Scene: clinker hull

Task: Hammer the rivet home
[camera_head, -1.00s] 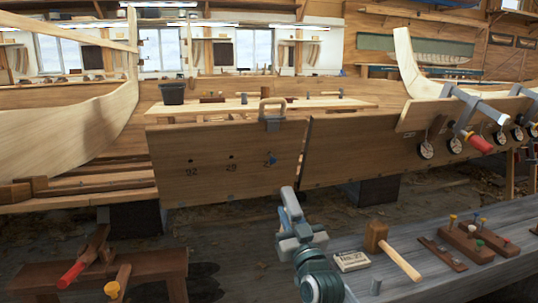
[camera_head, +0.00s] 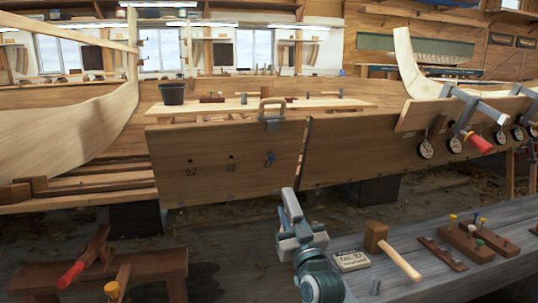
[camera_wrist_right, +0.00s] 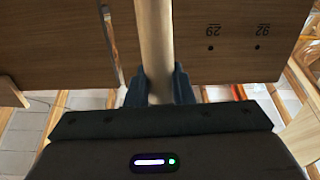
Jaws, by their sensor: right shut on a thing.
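My right gripper (camera_head: 290,203) stands in front of the wooden hull plank (camera_head: 210,185). In the right wrist view it is shut around a pale round wooden handle (camera_wrist_right: 155,35); the far end of the handle runs out of the frame. A wooden mallet (camera_head: 376,236) lies on the grey bench. My left gripper is not in view.
A clamp (camera_head: 271,112) grips the plank's top edge. The bench (camera_head: 440,285) at right holds a label block (camera_head: 352,261) and racks with coloured pegs (camera_head: 472,243). A low wooden stand (camera_head: 150,262) with red- and yellow-handled tools is at lower left. Open floor lies between.

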